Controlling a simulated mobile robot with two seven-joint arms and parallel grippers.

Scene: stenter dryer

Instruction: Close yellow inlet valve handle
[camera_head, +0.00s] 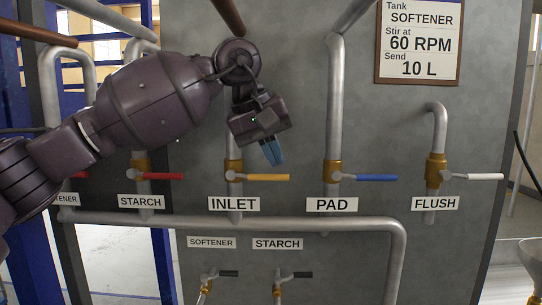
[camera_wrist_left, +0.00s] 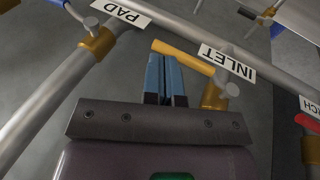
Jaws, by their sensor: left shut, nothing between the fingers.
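The yellow inlet valve handle (camera_head: 268,177) sticks out level to the right from its brass valve on the vertical pipe, above the INLET label (camera_head: 234,204). My left gripper (camera_head: 274,153) is shut and empty, with its blue fingers pointing down just above the handle. In the left wrist view the yellow handle (camera_wrist_left: 182,55) lies just beyond the shut fingertips (camera_wrist_left: 164,58). I cannot tell whether they touch it. My right gripper is not in view.
The blue PAD handle (camera_head: 376,178) and white FLUSH handle (camera_head: 485,176) are to the right. The red STARCH handle (camera_head: 163,176) is to the left, partly near my arm. A horizontal pipe (camera_head: 290,223) runs below the labels. A sign (camera_head: 420,42) hangs at upper right.

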